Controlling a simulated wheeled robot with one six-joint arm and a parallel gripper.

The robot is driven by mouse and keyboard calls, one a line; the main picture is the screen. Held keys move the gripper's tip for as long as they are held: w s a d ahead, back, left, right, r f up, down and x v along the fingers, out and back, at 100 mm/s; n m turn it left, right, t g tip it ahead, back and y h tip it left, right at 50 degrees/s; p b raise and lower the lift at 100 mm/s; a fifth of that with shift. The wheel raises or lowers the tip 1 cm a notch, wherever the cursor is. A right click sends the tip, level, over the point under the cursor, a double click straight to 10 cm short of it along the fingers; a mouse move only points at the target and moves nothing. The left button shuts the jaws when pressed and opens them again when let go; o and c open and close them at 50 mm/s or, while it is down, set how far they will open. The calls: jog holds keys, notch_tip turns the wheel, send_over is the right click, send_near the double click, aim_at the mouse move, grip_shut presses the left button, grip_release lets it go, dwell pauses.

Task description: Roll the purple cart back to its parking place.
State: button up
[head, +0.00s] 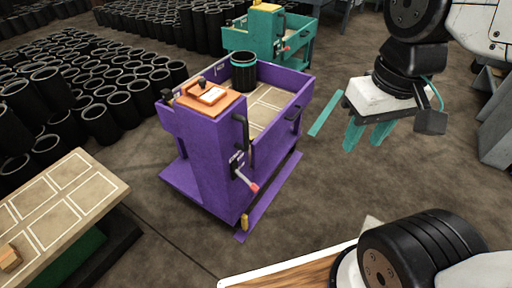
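The purple cart (205,160) stands upright on the concrete floor in the middle of the head view. Its open tray holds a black sleeve with a teal band (244,72) on a board with pale outlines. A black handle (241,132) and a lever with a red tip (248,181) are on its near side. A purple strip (268,198) lies low along its right side; I cannot tell whether it is a floor marking. My gripper (367,142) hangs right of the cart, apart from it, its teal fingers open with nothing between them.
A teal cart (237,40) stands behind the purple one. Many black sleeves (100,122) fill the floor at the left. A table with pale outlines (70,195) is at the lower left. A teal strip (326,114) lies near my gripper.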

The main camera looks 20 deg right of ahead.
jog(key=w+a+f+m+g+y, duration=0.3)
jog(key=w+a+f+g+y, duration=0.1)
jog(key=f, duration=0.3)
jog(key=w+a+f+m+g+y, duration=0.3)
jog(key=w+f+y, duration=0.1)
jog(key=f, duration=0.2)
jog(key=m+t+y, duration=0.8)
jog(key=m+t, duration=0.4)
jog(key=m, duration=0.4)
send_near(246, 132)
jog(key=s+a+f, duration=0.2)
jog(key=s+a, duration=0.4)
jog(key=w+d+m+t+h, duration=0.2)
jog(key=w+d+m+t, duration=0.1)
jog(key=w+t, duration=0.25)
jog(key=shift+g, duration=0.35)
jog(key=x, duration=0.8)
jog(key=shift+w+d+r, duration=0.1)
jog(key=shift+r, duration=0.05)
grip_shut()
